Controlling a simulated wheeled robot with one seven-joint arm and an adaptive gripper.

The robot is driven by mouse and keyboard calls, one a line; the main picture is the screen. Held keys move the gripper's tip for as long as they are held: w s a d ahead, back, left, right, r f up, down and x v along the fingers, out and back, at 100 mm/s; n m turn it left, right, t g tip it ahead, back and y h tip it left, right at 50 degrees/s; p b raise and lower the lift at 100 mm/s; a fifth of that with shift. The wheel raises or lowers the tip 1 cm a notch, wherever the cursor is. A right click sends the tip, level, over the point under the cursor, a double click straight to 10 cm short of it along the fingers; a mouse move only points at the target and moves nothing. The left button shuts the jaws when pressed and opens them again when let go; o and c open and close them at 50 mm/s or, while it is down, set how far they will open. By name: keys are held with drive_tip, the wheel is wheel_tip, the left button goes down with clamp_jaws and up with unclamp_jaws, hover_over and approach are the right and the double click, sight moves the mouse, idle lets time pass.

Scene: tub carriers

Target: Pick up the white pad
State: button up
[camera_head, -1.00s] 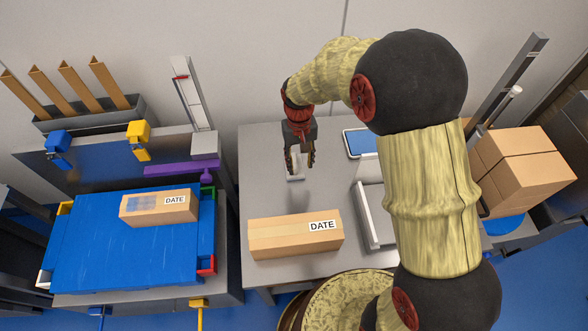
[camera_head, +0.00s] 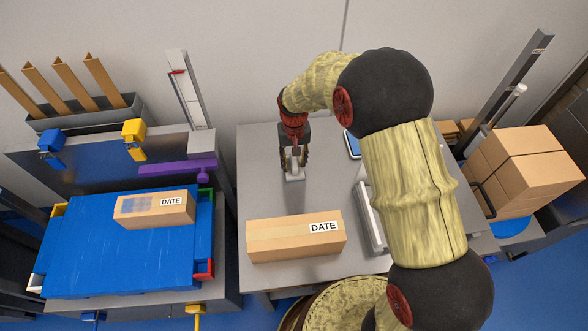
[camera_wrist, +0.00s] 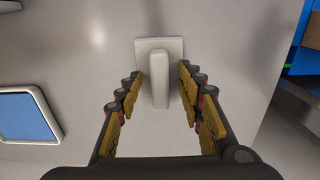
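The white pad (camera_wrist: 147,47) lies flat on the grey table, a pale square plate with a raised bar-shaped handle (camera_wrist: 159,80). In the head view the pad (camera_head: 294,178) shows just below my gripper (camera_head: 294,168), partly hidden by it. In the wrist view my gripper (camera_wrist: 160,84) is open, its yellow-padded fingers on either side of the handle. Gaps show between the handle and both fingers, so nothing is gripped. How far the fingertips are above the table is hard to tell.
A cardboard box (camera_head: 290,238) lies on the table in front of the pad. A blue-faced tablet-like item (camera_head: 352,145) and a grey tray (camera_head: 367,205) are to the right. A blue-topped station (camera_head: 120,255) with another box (camera_head: 150,209) stands left. Stacked boxes (camera_head: 525,170) are at right.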

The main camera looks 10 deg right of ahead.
drive_tip(key=shift+c, duration=1.4)
clamp_jaws()
